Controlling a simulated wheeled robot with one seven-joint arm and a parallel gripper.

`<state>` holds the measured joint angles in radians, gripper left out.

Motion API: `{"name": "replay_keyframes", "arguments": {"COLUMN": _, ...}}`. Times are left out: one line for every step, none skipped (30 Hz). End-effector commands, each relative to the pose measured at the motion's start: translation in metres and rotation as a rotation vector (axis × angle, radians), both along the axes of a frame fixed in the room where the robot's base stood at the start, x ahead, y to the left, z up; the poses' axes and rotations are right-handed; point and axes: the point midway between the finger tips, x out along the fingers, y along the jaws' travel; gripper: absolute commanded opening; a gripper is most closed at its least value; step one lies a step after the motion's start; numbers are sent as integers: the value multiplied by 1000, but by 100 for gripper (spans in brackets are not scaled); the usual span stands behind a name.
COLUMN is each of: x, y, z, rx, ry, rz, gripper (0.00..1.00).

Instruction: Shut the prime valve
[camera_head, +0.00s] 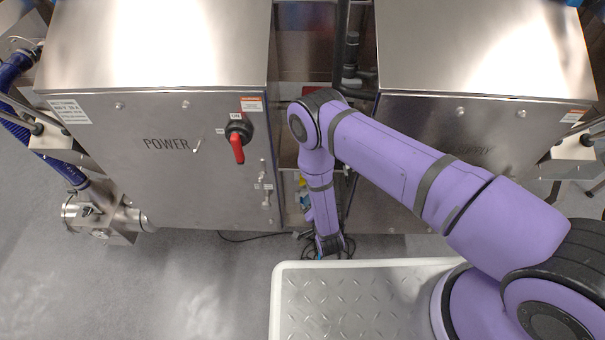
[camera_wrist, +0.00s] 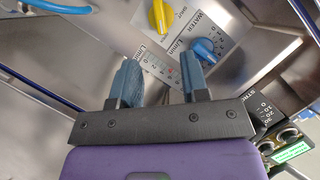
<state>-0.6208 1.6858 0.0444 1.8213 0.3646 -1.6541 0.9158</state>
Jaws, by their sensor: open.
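A yellow valve handle (camera_wrist: 160,17) shows at the top of the wrist view on a pale label panel. A blue valve handle (camera_wrist: 204,50) sits below and right of it, by the word WATER. The yellow handle lies beyond the fingertips; the right finger overlaps the view close to the blue handle. In the head view my gripper is low between the cabinets, and both valves are hidden.
A steel POWER cabinet (camera_head: 150,160) with a red switch handle (camera_head: 237,147) stands left of my arm. Another steel cabinet (camera_head: 480,50) stands right. The gap between them is narrow. A dial (camera_wrist: 268,113) and connectors (camera_wrist: 290,134) show at the wrist view's right.

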Motion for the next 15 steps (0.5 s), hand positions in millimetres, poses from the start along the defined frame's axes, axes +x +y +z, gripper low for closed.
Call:
{"name": "replay_keyframes", "arguments": {"x": 1, "y": 0, "z": -1, "rx": 0, "ry": 0, "rz": 0, "gripper": 42}}
{"name": "replay_keyframes", "arguments": {"x": 3, "y": 1, "z": -1, "rx": 0, "ry": -1, "rz": 1, "gripper": 42}}
{"name": "replay_keyframes", "arguments": {"x": 6, "y": 1, "z": -2, "rx": 0, "ry": -1, "rz": 0, "gripper": 42}}
{"name": "replay_keyframes", "arguments": {"x": 9, "y": 2, "z": -3, "rx": 1, "ry": -3, "rz": 0, "gripper": 42}}
{"name": "replay_keyframes", "arguments": {"x": 12, "y": 3, "z": -4, "rx": 1, "ry": -3, "rz": 0, "gripper": 42}}
{"name": "replay_keyframes", "arguments": {"x": 17, "y": 5, "z": -5, "rx": 1, "ry": -3, "rz": 0, "gripper": 42}}
{"name": "replay_keyframes", "arguments": {"x": 22, "y": 6, "z": -6, "rx": 1, "ry": -3, "rz": 1, "gripper": 42}}
{"name": "replay_keyframes", "arguments": {"x": 27, "y": 7, "z": -7, "rx": 1, "ry": -3, "rz": 1, "gripper": 42}}
{"name": "replay_keyframes", "arguments": {"x": 33, "y": 9, "z": -9, "rx": 1, "ry": -3, "rz": 1, "gripper": 42}}
{"name": "replay_keyframes", "arguments": {"x": 39, "y": 10, "z": -11, "rx": 1, "ry": -3, "rz": 1, "gripper": 42}}
{"name": "replay_keyframes", "arguments": {"x": 44, "y": 11, "z": -13, "rx": 0, "ry": -4, "rz": 1, "gripper": 42}}
{"name": "replay_keyframes", "arguments": {"x": 51, "y": 13, "z": -14, "rx": 1, "ry": -3, "rz": 1, "gripper": 42}}
{"name": "replay_keyframes", "arguments": {"x": 55, "y": 14, "z": -16, "rx": 1, "ry": -2, "rz": 1, "gripper": 42}}
{"name": "replay_keyframes", "arguments": {"x": 60, "y": 16, "z": -17, "rx": 1, "ry": -3, "rz": 1, "gripper": 42}}
{"name": "replay_keyframes", "arguments": {"x": 66, "y": 17, "z": -19, "rx": 1, "ry": -2, "rz": 1, "gripper": 42}}
